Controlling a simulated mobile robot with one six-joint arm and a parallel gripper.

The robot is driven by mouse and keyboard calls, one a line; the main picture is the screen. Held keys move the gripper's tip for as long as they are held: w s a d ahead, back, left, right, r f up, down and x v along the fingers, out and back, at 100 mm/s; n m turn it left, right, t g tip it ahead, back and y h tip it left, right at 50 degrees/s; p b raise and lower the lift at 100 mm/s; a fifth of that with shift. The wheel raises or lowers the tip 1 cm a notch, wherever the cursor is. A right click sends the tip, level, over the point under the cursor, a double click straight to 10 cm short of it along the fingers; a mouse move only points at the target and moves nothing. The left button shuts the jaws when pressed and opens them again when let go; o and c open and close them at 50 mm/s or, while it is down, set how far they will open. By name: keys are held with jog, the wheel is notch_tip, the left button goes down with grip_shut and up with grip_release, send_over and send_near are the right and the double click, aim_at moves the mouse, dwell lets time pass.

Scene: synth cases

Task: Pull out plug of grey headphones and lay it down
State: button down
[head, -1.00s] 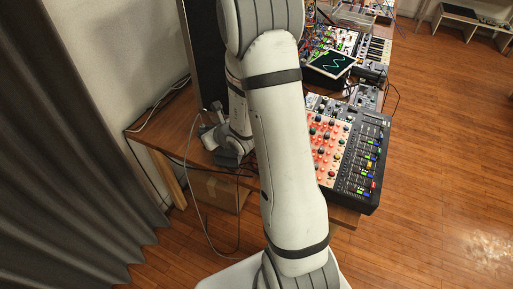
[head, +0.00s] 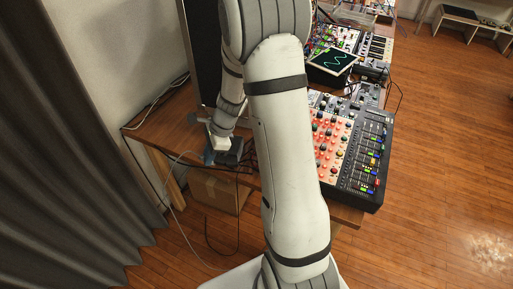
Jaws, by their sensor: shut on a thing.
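My gripper (head: 209,153) is low over the left end of the wooden table (head: 150,130), small and partly covered by my own wrist. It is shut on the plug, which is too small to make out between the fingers. A thin pale cable (head: 171,205) runs from near the gripper over the table's front edge and hangs toward the floor. The grey headphones cannot be made out. Whether the plug is in or clear of a socket cannot be told.
A mixer with coloured knobs (head: 376,150) stands at the table's right front edge. A tablet with a green wave (head: 333,60) and synth gear are behind it. Dark cables (head: 206,228) hang below the edge above a cardboard box (head: 215,190). A grey curtain (head: 60,140) is at left.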

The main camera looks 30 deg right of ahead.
jog(key=s+d+f+n+h+b, duration=0.1)
jog(key=d+n+h, duration=0.2)
jog(key=d+n, duration=0.35)
jog(key=d+f+n+h+b, duration=0.2)
jog(key=d+n, duration=0.1)
jog(key=d, duration=0.6)
jog(key=shift+m+g, duration=0.25)
jog(key=shift+g, duration=0.05)
jog(key=shift+d+f+b, duration=0.15)
jog(key=shift+f+b, duration=1.7)
jog(key=shift+f, duration=0.9)
jog(key=c, duration=1.3)
grip_release()
jog(key=shift+r, duration=3.9)
